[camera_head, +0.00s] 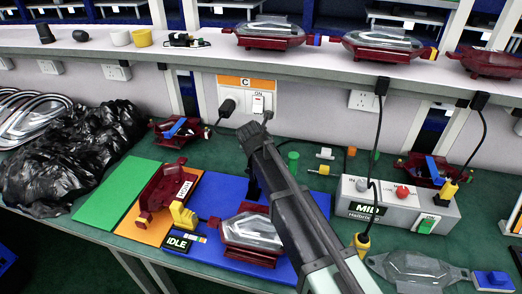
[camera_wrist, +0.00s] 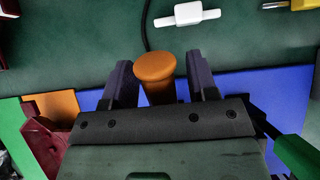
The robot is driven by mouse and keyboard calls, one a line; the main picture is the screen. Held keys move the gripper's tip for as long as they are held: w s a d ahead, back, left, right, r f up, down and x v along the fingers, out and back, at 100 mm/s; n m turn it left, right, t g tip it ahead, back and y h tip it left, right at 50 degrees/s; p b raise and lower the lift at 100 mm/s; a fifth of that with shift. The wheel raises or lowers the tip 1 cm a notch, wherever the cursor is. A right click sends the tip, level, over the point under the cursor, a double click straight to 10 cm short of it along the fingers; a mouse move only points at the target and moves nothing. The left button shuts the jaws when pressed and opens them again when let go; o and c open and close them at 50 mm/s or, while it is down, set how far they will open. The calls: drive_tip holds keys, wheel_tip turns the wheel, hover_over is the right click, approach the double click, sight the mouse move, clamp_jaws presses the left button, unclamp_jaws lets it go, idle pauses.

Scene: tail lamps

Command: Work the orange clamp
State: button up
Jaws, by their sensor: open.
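The orange clamp's handle (camera_wrist: 155,68) shows in the wrist view as an orange knob with a rounded top, between the two fingers of my gripper (camera_wrist: 160,85). The fingers are open, one on each side of it. A gap shows on the right; on the left I cannot tell whether they touch. Its lower part is hidden behind the gripper body. In the head view my gripper (camera_head: 253,188) hangs over the blue mat, behind the red-framed lamp (camera_head: 252,233), and my arm hides the orange handle there.
A green handle (camera_wrist: 297,157) stands close on the right in the wrist view. A white connector (camera_wrist: 187,15) lies beyond the knob. A red frame (camera_head: 168,190) lies on the orange mat at left. The grey tester box (camera_head: 395,207) stands at right.

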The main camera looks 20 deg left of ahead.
drive_tip(key=p+v, duration=0.8)
drive_tip(key=v, duration=0.2)
drive_tip(key=shift+r, duration=0.3)
drive_tip(key=shift+s, duration=0.15)
drive_tip(key=shift+d, duration=0.15)
